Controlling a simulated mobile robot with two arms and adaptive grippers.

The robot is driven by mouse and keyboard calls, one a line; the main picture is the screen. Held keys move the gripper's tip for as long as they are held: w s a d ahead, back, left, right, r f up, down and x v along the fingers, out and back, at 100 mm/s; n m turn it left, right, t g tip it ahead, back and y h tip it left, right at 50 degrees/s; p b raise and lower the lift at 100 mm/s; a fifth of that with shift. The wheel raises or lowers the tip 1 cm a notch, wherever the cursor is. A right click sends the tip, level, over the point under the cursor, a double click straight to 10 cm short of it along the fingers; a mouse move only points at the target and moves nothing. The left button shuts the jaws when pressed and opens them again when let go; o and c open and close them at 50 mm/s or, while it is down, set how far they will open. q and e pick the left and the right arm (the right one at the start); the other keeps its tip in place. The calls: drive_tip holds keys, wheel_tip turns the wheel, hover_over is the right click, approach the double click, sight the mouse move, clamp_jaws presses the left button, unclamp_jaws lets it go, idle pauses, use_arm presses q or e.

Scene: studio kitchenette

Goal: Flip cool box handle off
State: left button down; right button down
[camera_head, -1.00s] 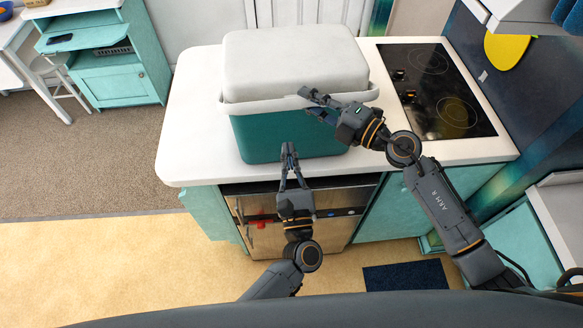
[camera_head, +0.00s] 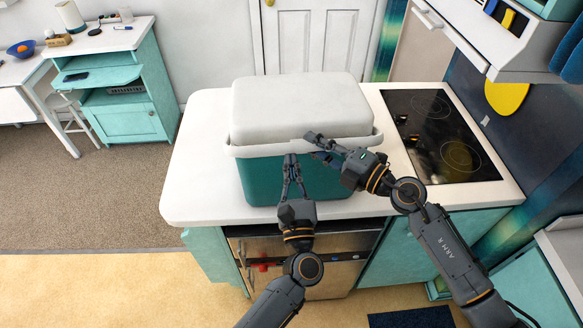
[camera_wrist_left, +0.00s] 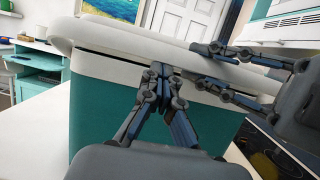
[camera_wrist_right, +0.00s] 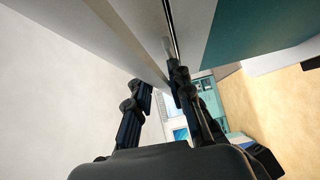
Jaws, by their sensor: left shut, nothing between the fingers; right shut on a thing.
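The cool box (camera_head: 262,188) stands on the counter, with a teal body and a closed white lid (camera_head: 300,105). Its white handle (camera_head: 250,151) lies along the front below the lid edge and shows in the left wrist view (camera_wrist_left: 110,45). My right gripper (camera_head: 314,144) is shut on the handle, right of its middle; in the right wrist view the pale bar (camera_wrist_right: 140,50) runs between the fingers. My left gripper (camera_head: 290,163) is shut and empty, upright in front of the box just below the handle; the left wrist view shows its fingertips (camera_wrist_left: 161,70) together.
A black cooktop (camera_head: 440,135) lies right of the box. Bare white counter (camera_head: 200,170) is to the left. A dishwasher front (camera_head: 300,265) is below the counter edge.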

drive_tip(key=shift+a+r, duration=0.1)
drive_tip(key=shift+r, duration=0.1)
use_arm(q)
drive_tip(key=shift+w+a+r, duration=0.1)
drive_tip(key=shift+w+r, duration=0.1)
drive_tip(key=shift+r, duration=0.25)
drive_tip(key=shift+w+a+r, duration=0.1)
drive_tip(key=shift+w+r, duration=0.05)
drive_tip(key=shift+r, duration=0.3)
use_arm(e)
drive_tip(key=shift+f, duration=0.2)
use_arm(q)
drive_tip(key=shift+s+d+r, duration=0.1)
drive_tip(key=shift+s+r, duration=0.05)
use_arm(e)
drive_tip(key=c, duration=1.3)
unclamp_jaws()
drive_tip(key=shift+s+f, duration=0.1)
drive_tip(key=shift+s, duration=0.15)
use_arm(q)
drive_tip(key=shift+s, duration=0.2)
use_arm(e)
drive_tip(key=shift+o, duration=0.7)
drive_tip(key=shift+s, duration=0.2)
use_arm(q)
drive_tip(key=shift+s, duration=0.1)
drive_tip(key=shift+d+f, duration=0.1)
drive_tip(key=shift+f, duration=0.1)
use_arm(e)
drive_tip(key=shift+w, duration=0.1)
